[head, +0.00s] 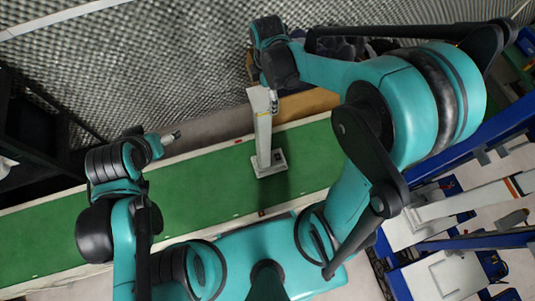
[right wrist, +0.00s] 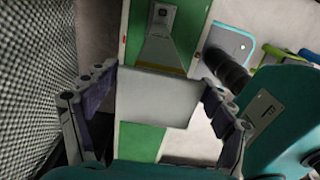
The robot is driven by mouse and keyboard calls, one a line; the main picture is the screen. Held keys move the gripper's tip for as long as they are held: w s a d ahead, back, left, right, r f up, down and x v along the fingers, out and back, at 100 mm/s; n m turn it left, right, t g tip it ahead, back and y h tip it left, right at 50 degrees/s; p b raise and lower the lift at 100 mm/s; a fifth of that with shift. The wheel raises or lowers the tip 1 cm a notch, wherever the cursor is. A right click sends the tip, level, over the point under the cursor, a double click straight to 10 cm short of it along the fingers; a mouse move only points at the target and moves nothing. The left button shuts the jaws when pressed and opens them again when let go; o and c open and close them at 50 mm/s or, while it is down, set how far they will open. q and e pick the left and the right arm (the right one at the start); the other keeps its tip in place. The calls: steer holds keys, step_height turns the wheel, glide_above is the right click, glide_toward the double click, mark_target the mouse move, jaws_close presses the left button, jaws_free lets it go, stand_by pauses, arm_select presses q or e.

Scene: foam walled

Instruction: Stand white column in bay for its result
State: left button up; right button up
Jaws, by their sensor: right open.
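The white column (head: 263,130) stands upright on its square foot (head: 269,163) on the green belt, in the middle of the head view. A yellow line rings it near the top. My right gripper (head: 273,98) is at the column's top. In the right wrist view its open fingers lie to either side of the column's pale top (right wrist: 158,95), with gaps visible; the foot (right wrist: 162,17) shows beyond.
The green belt (head: 205,195) has free room on both sides of the column. At right, blue-framed bays (head: 410,285) hold another white column (head: 470,199) with an orange band, lying slanted in the picture. A grey textured foam wall (head: 150,60) stands behind the belt.

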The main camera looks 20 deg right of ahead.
step_height(320, 180, down, 5)
steer(key=shift+f+b, duration=0.15)
steer(key=shift+b, duration=0.35)
steer(key=c, duration=1.7)
